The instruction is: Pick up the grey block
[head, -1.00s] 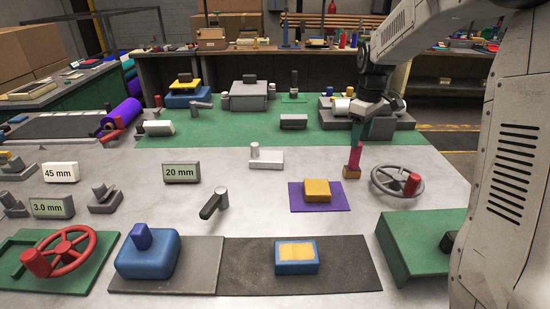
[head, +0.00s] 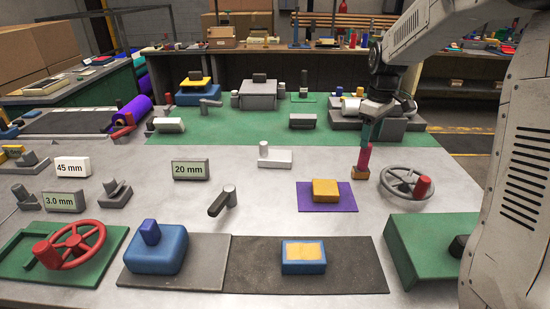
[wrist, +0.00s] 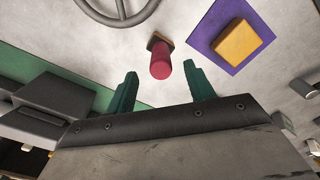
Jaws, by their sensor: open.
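A small grey block (head: 303,121) with a pale top lies on the green mat at the back, left of my gripper in the head view. Another grey block (head: 259,78) sits on top of a larger grey stepped piece. I cannot tell which one the task means. My gripper (head: 371,131) points down with green fingers, over and just behind a red peg (head: 363,157) on a brown base. In the wrist view my gripper (wrist: 162,84) is open with nothing between its fingertips. The red peg (wrist: 160,66) stands just beyond them. No grey block is clearly identifiable there.
A grey handwheel (head: 407,181) with a red knob stands right of the peg. A purple mat (head: 344,204) with a yellow block (head: 326,190) lies in front. A large grey piece (head: 400,129) stands behind my gripper.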

